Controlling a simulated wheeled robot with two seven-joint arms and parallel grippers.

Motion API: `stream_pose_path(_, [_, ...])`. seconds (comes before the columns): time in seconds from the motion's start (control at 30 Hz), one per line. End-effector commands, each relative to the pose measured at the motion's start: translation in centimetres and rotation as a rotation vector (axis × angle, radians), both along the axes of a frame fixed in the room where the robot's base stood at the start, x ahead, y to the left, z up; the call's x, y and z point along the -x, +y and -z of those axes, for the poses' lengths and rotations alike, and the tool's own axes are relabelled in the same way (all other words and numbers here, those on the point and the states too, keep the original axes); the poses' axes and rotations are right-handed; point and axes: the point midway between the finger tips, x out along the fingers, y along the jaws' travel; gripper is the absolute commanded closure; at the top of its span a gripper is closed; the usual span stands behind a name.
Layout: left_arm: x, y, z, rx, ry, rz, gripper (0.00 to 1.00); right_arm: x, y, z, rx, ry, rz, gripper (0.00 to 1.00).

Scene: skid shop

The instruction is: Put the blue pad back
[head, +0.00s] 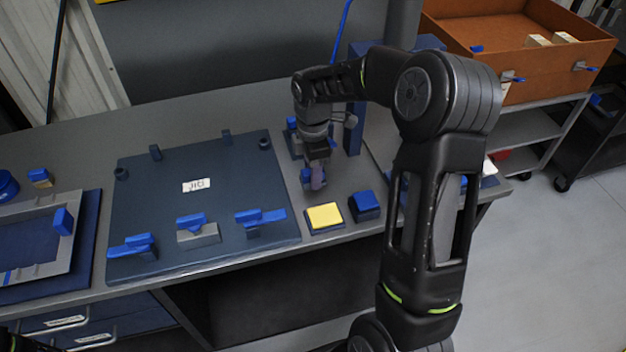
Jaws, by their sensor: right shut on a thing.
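My right gripper (318,184) points down above the bench, just past the right edge of the dark fixture plate. It is shut on a small blue piece (306,176), which looks like the blue pad; the fingers hide much of it. A yellow pad (325,216) lies on a dark square base near the bench's front edge, nearer the camera than the gripper. A dark blue block (364,206) stands just right of the yellow pad.
The fixture plate (200,230) carries several blue-handled clamps along its front. Another framed fixture (75,265) lies at the left. An upright blue post (354,135) stands behind the gripper. An orange bin (500,35) is at the back right. My right arm hides part of the bench's right end.

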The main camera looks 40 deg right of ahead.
Motion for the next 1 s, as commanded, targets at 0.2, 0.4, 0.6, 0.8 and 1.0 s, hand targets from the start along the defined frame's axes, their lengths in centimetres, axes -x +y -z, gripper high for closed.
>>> stream_pose_path(0.2, [0.0,0.0,-0.4,0.000,0.000,0.000,0.64,0.1,0.0,2.9,-0.001,0.003,0.000,0.99])
stream_pose_path(0.4, [0.0,0.0,-0.4,0.000,0.000,0.000,0.64,0.0,0.0,3.3,0.000,0.001,0.000,0.99])
stream_pose_path(0.6, [0.0,0.0,-0.1,0.000,0.000,0.000,0.64,0.1,0.0,3.6,0.000,0.001,0.000,0.99])
stream_pose_path(0.8, [0.0,0.0,-0.2,0.000,0.000,0.000,0.64,0.0,0.0,3.5,0.000,0.001,0.000,0.47])
stream_pose_path(1.0, [0.0,0.0,-0.2,0.000,0.000,0.000,0.64,0.1,0.0,3.5,0.000,0.001,0.000,0.39])
